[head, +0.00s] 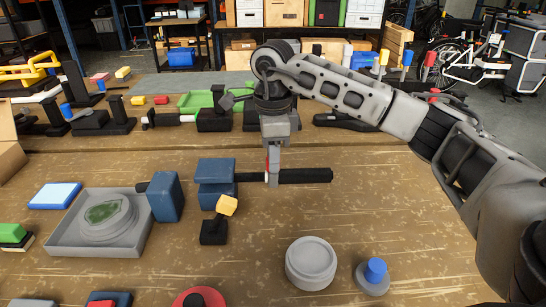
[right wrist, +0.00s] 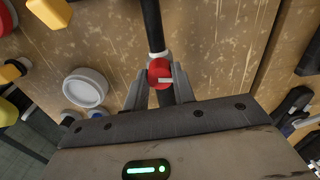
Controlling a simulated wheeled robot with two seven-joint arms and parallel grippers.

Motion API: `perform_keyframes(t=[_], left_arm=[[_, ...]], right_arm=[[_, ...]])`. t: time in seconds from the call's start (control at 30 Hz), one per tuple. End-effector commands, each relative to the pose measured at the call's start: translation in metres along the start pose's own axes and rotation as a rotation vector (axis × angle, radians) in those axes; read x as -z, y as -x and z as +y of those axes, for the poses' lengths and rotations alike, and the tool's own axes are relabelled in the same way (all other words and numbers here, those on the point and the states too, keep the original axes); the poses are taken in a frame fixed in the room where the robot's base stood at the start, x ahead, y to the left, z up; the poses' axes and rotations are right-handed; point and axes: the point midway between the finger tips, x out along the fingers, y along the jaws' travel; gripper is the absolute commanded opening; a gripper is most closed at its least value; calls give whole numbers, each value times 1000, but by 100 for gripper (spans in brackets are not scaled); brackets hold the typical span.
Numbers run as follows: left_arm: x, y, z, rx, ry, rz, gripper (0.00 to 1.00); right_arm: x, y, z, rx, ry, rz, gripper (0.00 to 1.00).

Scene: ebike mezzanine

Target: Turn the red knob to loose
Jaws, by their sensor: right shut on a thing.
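The knob sits at a black rod (head: 305,176) that sticks out to the right from a blue block (head: 216,183). In the head view, my right gripper (head: 272,180) points down over the rod and hides all but a sliver of the knob. My left gripper is not in view.
A second blue block (head: 166,197) and a grey tray (head: 75,249) stand to the left. A grey round dish (head: 311,262) and a blue-topped knob (head: 375,271) are nearer. The table right of the rod is clear.

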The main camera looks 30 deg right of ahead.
Motion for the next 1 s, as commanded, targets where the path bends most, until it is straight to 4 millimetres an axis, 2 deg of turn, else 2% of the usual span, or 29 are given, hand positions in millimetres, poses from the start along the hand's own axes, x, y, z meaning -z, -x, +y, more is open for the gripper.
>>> perform_keyframes(t=[0.2,0.5,1.0], left_arm=[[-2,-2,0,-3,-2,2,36],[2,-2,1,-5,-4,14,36],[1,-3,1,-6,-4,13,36]], right_arm=[[0,2,-1,5,177,-4,3],[0,2,-1,5,343,-4,3],[0,2,-1,6,410,-4,3]])
